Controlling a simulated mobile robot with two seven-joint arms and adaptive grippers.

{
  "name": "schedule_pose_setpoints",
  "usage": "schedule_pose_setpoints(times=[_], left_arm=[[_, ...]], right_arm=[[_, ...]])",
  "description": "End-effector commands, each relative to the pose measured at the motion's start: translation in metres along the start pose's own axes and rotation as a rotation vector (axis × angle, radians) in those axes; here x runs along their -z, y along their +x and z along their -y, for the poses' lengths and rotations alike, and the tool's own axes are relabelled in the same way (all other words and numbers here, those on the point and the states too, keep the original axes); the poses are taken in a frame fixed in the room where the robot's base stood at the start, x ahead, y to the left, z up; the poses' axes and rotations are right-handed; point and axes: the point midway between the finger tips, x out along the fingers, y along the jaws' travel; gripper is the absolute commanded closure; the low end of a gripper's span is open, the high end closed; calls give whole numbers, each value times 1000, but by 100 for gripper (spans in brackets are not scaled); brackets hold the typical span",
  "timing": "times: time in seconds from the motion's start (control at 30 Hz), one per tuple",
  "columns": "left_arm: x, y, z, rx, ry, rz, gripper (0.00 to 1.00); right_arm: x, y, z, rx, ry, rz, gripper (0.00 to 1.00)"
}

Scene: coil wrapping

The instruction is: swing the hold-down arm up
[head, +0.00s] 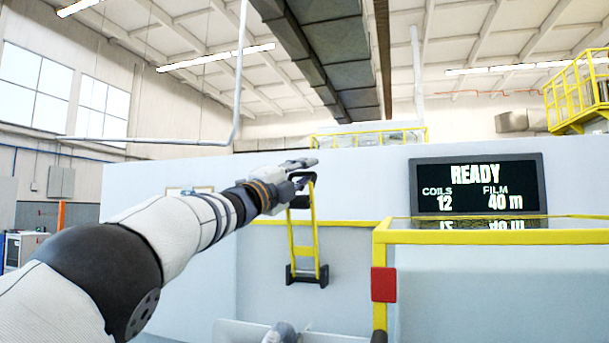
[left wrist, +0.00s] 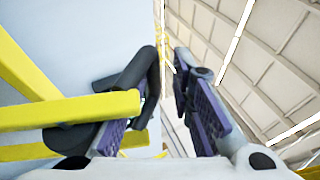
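The hold-down arm (head: 315,240) looks like a yellow two-bar frame with black ends, standing roughly upright against the pale machine wall. Its black top handle (head: 312,186) is right at my left gripper (head: 306,170). In the left wrist view, my left gripper (left wrist: 165,115) has its two purple-padded fingers spread apart. The curved black handle (left wrist: 135,75) and a yellow bar (left wrist: 80,110) lie at the left finger and partly hide it. I cannot tell whether the finger touches the handle. My right gripper is not in view.
A yellow-railed frame (head: 490,236) with a red block (head: 384,284) stands to the right of the arm. A display (head: 476,185) above it reads READY, coils 12, film 40 m. A pale tray-like edge (head: 240,328) shows at the bottom. The space above the wall looks open.

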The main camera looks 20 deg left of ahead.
Motion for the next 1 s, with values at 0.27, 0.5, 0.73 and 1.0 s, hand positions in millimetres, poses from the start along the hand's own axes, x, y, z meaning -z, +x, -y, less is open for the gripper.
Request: schedule_pose_setpoints(times=[0.27,0.5,0.73,1.0], left_arm=[[-1,0,-5,-7,-3,4,70],[-2,-5,-6,-12,-6,4,70],[-1,-40,-4,-10,-5,6,70],[0,-98,0,-3,-2,3,70]], right_arm=[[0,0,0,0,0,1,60],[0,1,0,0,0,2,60],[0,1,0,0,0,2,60],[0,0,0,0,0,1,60]])
